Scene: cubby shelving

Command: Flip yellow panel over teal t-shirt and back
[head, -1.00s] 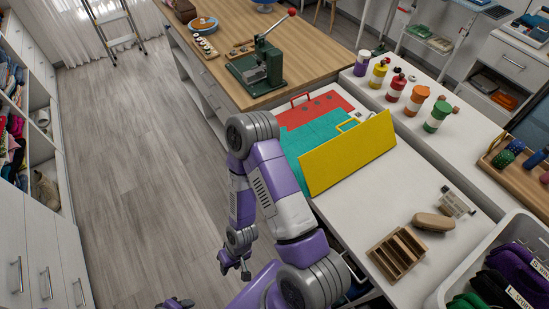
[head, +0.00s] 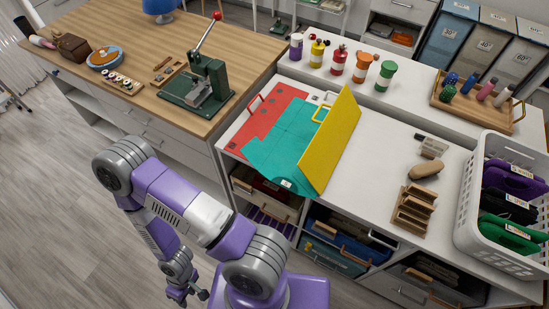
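The yellow panel (head: 333,140) stands steeply tilted at the right side of the teal t-shirt (head: 283,150), hiding part of it. A yellow handle (head: 321,112) shows at its left edge. The t-shirt lies flat on the white counter, partly over the red panel (head: 268,122), which has a red handle (head: 254,103).
A green press (head: 200,82) stands on the wooden table. Several coloured bottles (head: 361,67) line the raised back ledge. A wooden rack (head: 413,208), a brush (head: 424,169) and a white basket (head: 470,205) of folded cloth stand to the right. Open cubbies (head: 340,245) lie below the counter.

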